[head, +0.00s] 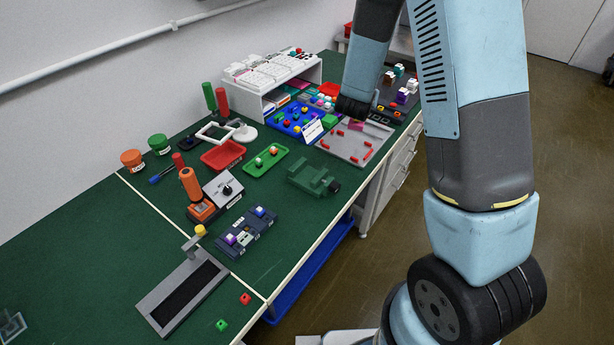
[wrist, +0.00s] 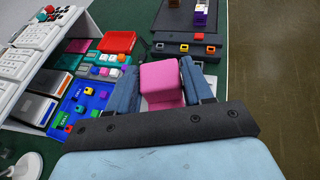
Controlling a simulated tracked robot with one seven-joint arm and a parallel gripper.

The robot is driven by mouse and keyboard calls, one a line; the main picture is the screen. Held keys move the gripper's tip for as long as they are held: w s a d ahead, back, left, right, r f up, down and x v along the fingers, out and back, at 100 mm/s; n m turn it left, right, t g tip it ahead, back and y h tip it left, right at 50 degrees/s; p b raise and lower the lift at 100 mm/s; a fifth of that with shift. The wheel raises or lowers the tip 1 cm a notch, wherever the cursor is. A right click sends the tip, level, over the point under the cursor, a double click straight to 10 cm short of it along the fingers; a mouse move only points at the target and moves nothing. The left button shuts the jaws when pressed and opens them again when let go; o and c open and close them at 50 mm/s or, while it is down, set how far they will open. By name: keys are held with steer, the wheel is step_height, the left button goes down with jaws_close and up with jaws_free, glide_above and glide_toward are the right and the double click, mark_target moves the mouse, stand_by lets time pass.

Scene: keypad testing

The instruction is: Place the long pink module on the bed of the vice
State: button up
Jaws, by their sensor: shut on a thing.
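The pink module (wrist: 162,82) is a smooth pink block between the two blue-grey fingers of my gripper (wrist: 160,88) in the wrist view. My gripper is shut on it. In the head view a little of the pink module (head: 356,126) shows under my dark wrist, above or at the grey tray at the right back of the bench. The green vice (head: 312,178) stands on the green bench top nearer the camera and to the left of my gripper. Its bed looks empty. The vice is not seen in the wrist view.
A grey tray (head: 345,153) with red pieces lies between my gripper and the vice. A blue tray (head: 283,123) with coloured pieces and a white shelf (head: 250,96) stand behind. A green tray (head: 263,168) lies left of the vice. The bench's right edge is close to the vice.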

steer(key=s+a+m+h, duration=0.2)
steer(key=s+a, duration=0.9)
steer(key=s+a+r+m+g+h, duration=0.1)
steer(key=s+a, duration=0.1)
steer(key=s, duration=0.6)
steer(key=s+a+m+g+h, duration=0.1)
steer(key=s+a, duration=0.1)
steer(key=s, duration=0.7)
steer(key=w+f, duration=0.2)
steer(key=w, duration=0.2)
steer(key=w+f, duration=0.3)
steer(key=w, duration=0.1)
steer(key=w+f, duration=0.3)
steer(key=w, duration=0.1)
steer(key=shift+w+d+f, duration=0.2)
steer(key=shift+w+f, duration=0.05)
steer(key=shift+w, duration=0.15)
steer(key=shift+w+f, duration=0.25)
steer(key=shift+f, duration=0.5)
steer(key=shift+w+f, duration=0.2)
steer(key=shift+f, duration=0.55)
steer(key=shift+w+f, duration=0.25)
steer(key=shift+f, duration=0.5)
steer(key=shift+f, duration=0.1)
steer(key=o, duration=1.1)
